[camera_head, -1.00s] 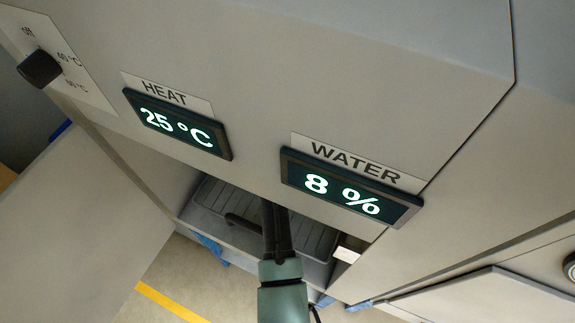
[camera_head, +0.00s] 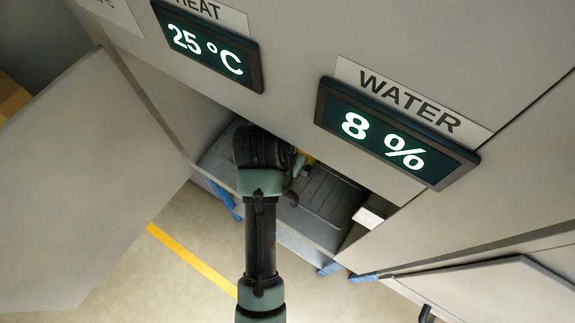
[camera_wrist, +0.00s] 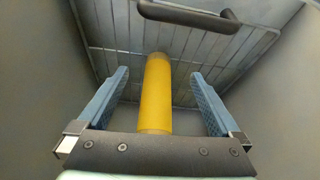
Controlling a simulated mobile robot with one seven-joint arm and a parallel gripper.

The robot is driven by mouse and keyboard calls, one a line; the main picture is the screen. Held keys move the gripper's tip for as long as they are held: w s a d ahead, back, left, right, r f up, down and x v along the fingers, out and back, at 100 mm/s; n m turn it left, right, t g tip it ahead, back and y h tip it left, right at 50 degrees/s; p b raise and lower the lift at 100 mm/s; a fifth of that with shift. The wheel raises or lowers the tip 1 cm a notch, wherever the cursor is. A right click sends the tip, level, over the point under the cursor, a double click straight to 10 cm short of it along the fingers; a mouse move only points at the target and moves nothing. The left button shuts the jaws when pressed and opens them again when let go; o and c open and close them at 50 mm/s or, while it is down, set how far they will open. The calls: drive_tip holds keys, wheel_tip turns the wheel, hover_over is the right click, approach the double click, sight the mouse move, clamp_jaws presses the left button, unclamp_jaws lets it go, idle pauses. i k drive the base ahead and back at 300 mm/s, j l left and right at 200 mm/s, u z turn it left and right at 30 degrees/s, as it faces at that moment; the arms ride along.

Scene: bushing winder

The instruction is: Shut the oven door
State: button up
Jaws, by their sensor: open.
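The oven door (camera_head: 85,190) appears to be the large flat grey panel standing open at the left of the head view. The grey oven body (camera_head: 300,65) has its opening below the two displays. My arm reaches into that opening, and my gripper's fingers are hidden there in the head view. In the wrist view, my gripper (camera_wrist: 160,76) is open, with blue pads either side of a yellow cylinder (camera_wrist: 157,95). Gaps show between the pads and the cylinder. The cylinder is over a grey ribbed tray (camera_wrist: 112,38) with a dark handle (camera_wrist: 188,16).
A heat display (camera_head: 207,48) reads 25 °C and a water display (camera_head: 392,135) reads 8 %. Another grey panel (camera_head: 490,290) juts out at the lower right. Floor with a yellow line (camera_head: 190,255) is clear between the oven door and my arm.

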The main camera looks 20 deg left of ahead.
sight(86, 167)
drive_tip(key=k, duration=1)
